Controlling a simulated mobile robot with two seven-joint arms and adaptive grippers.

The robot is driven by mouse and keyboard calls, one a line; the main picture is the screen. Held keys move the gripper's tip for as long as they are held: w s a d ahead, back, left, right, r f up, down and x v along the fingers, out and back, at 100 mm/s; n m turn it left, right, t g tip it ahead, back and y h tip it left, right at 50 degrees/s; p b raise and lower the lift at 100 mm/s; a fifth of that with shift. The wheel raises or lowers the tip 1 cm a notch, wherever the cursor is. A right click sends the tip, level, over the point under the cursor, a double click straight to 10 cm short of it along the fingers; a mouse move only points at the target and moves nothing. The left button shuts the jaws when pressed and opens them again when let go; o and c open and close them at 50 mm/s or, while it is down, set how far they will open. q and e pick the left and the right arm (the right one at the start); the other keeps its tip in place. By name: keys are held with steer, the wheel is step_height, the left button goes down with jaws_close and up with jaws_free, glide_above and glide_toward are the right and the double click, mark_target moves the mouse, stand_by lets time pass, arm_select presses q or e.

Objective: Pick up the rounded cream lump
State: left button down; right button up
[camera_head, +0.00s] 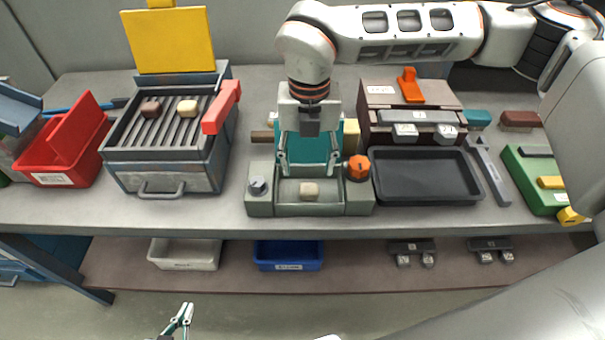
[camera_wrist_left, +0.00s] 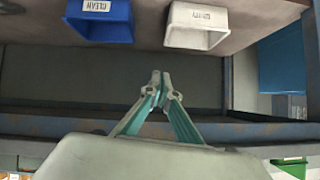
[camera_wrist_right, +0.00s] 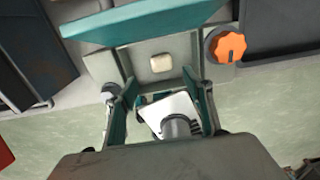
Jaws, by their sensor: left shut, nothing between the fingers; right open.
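A small cream lump (camera_head: 309,189) with rounded edges lies in the tray of a grey-green fixture at the middle of the bench. It also shows in the right wrist view (camera_wrist_right: 161,62). A second cream lump (camera_head: 187,108) and a brown lump (camera_head: 150,107) lie on the ribbed grill at the left. My right gripper (camera_head: 309,162) points down, open, above and behind the fixture's lump, with nothing between its fingers. My left gripper (camera_head: 182,318) is shut and empty, low in front of the bench; its closed tips show in the left wrist view (camera_wrist_left: 156,82).
The fixture has a grey knob (camera_head: 257,187) and an orange knob (camera_head: 359,167), with a teal panel behind. A black tray (camera_head: 425,199) stands right of it. The grill (camera_head: 165,180) has a red handle (camera_head: 221,107). White (camera_head: 184,262) and blue (camera_head: 288,264) bins sit below the bench.

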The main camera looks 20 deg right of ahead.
mark_target(309, 186)
steer(key=shift+w+f, duration=0.15)
steer(key=shift+f, duration=0.25)
steer(key=shift+s+f, duration=0.3)
steer(key=shift+f, duration=0.65)
steer(key=f, duration=0.5)
steer(key=shift+w+d, duration=0.25)
steer(key=shift+w, duration=0.1)
arm_select(q)
steer(key=shift+s+f, duration=0.35)
steer(key=shift+s, duration=0.2)
arm_select(e)
steer(key=c, duration=1.2)
